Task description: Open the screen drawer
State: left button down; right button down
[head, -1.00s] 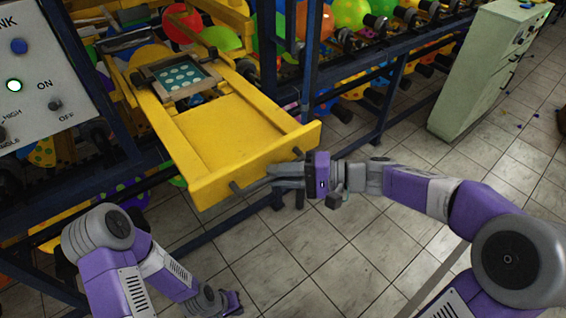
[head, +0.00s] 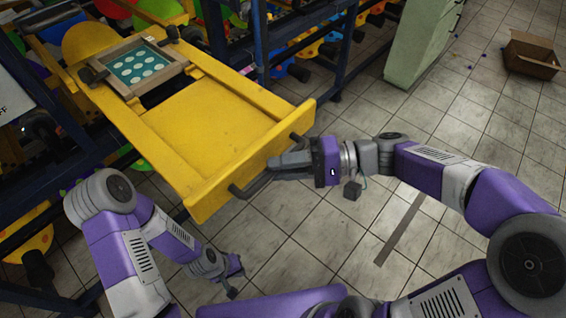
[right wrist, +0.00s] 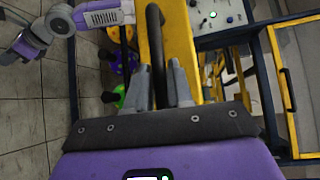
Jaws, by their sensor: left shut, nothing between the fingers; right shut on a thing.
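The yellow screen drawer (head: 205,125) sticks out of the dark blue frame toward me in the head view. It carries a wood-framed screen with pale dots (head: 142,66) at its far end. A dark bar handle (head: 250,187) runs across its front. My right gripper (head: 272,168) is at the front of the drawer, shut on the handle. In the right wrist view the handle (right wrist: 157,50) passes between the fingers (right wrist: 173,85). My left gripper (head: 236,276) is low, in front of and below the drawer, shut and empty, apart from it.
A pale green cabinet (head: 420,45) and an open cardboard box (head: 530,55) stand farther back right. The tiled floor (head: 330,230) before the drawer is open.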

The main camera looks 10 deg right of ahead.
jog(key=c, duration=1.1)
grip_release()
jog(key=d+r+p, duration=0.1)
jog(key=d, duration=0.6)
jog(key=shift+s+d, duration=0.3)
jog(key=shift+s, duration=0.1)
jog(key=s+a+f+h, duration=0.1)
jog(key=f+h, duration=0.3)
jog(key=f, duration=1.1)
jog(key=s+a+f+h, duration=0.1)
jog(key=s+f+h, duration=0.2)
jog(key=f, duration=1.2)
jog(key=s+a+f+g+h, duration=0.1)
jog(key=f+h, duration=0.4)
jog(key=f, duration=1.1)
jog(key=shift+s+a, duration=0.4)
jog(key=shift+a, duration=0.05)
